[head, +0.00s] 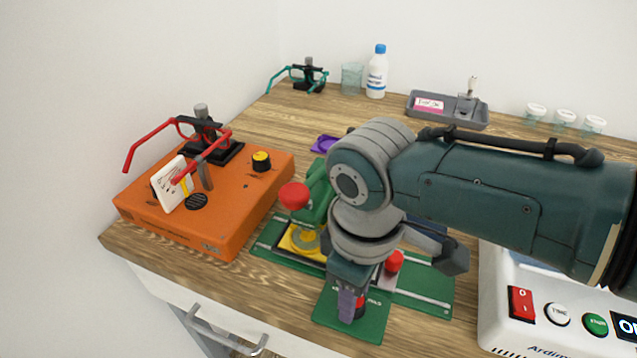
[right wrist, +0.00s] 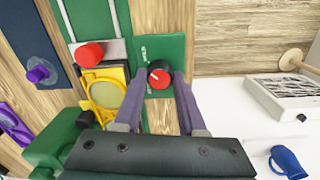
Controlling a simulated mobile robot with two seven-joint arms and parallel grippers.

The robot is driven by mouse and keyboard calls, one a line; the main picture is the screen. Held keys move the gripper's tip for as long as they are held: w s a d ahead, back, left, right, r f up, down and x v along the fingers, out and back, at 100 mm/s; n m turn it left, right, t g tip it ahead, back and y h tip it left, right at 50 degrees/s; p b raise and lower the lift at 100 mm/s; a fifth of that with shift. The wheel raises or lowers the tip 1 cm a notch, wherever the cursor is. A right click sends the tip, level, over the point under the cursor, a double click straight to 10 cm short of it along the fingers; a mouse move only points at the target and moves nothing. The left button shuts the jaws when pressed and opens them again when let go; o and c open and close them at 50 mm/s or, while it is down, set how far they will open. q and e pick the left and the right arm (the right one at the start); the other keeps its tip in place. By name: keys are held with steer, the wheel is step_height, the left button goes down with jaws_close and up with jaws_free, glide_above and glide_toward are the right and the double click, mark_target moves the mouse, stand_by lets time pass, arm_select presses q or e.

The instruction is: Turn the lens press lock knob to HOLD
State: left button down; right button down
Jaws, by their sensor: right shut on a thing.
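The lens press is green, with a base plate (head: 430,292), an upright body (head: 318,190) and a red ball (head: 293,196). A yellow holder with a round ring (head: 302,240) sits on it and also shows in the right wrist view (right wrist: 104,94). The lock knob, red-topped with a dark rim (right wrist: 159,76), is on the green plate's near end. My right gripper (right wrist: 159,80) is shut on it, one grey-purple finger on each side. In the head view my right gripper (head: 350,306) hides most of the knob. White lettering beside it reads HOLD. My left gripper is not in view.
An orange box (head: 235,205) with a black-and-yellow knob and red glasses frame stands left. A white device (head: 500,285) with buttons stands right. A grey tray (head: 420,115), white bottle (head: 376,75) and small jars line the back. A second red knob (right wrist: 89,54) is close by.

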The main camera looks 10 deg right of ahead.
steer(key=shift+c, duration=2.4)
jaws_free()
